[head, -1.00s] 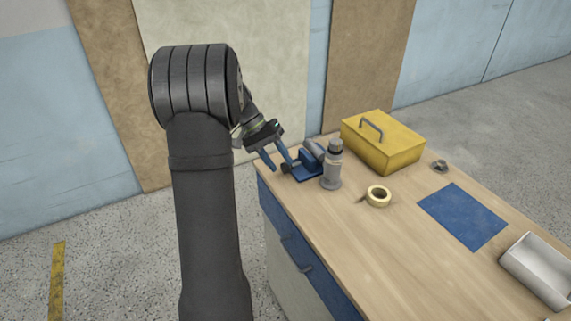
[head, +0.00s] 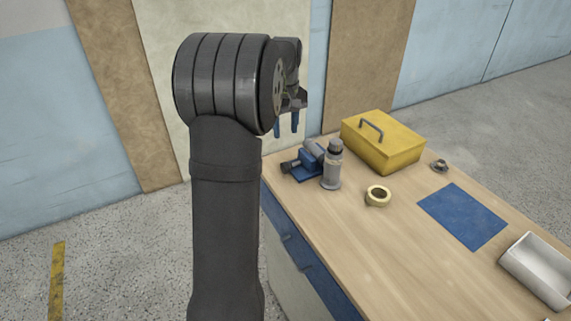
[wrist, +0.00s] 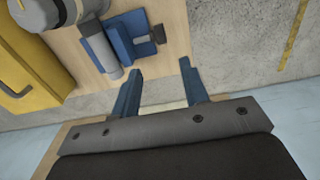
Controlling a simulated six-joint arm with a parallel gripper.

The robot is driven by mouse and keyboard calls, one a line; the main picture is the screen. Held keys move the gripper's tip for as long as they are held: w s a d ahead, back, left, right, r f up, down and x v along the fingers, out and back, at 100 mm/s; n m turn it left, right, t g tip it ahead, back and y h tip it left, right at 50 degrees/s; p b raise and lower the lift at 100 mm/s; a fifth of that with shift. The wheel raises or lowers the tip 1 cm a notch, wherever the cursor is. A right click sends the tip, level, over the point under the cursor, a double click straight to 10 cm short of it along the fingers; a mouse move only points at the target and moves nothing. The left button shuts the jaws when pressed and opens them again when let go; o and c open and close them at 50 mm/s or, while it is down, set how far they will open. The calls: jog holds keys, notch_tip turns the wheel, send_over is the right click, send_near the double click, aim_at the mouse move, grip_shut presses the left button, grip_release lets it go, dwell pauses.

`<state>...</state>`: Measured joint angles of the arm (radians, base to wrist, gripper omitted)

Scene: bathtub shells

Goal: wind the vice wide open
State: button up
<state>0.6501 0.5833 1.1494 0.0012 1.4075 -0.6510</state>
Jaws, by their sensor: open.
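The vice is small and blue (head: 308,161), near the bench's far left corner in the head view, with a grey cylinder lying across it. The vice also shows in the wrist view (wrist: 128,40), with a small dark and grey part on its right side that may be its handle. My gripper (head: 286,130) is open and empty, its blue fingers pointing down, above and beyond the vice in the head view. In the wrist view my gripper's fingertips (wrist: 161,68) are apart, just below the vice in the picture and not visibly touching it.
A grey bottle (head: 332,168) stands close in front of the vice. A yellow toolbox (head: 384,142) is to the right. A tape roll (head: 378,196), blue mat (head: 462,216) and white tray (head: 540,268) lie farther along. The near bench middle is clear.

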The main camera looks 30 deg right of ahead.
aim_at(285, 163)
notch_tip(285, 163, down, 14)
jog(key=shift+r, duration=0.2)
jog(key=shift+c, duration=0.4)
jog(key=c, duration=0.7)
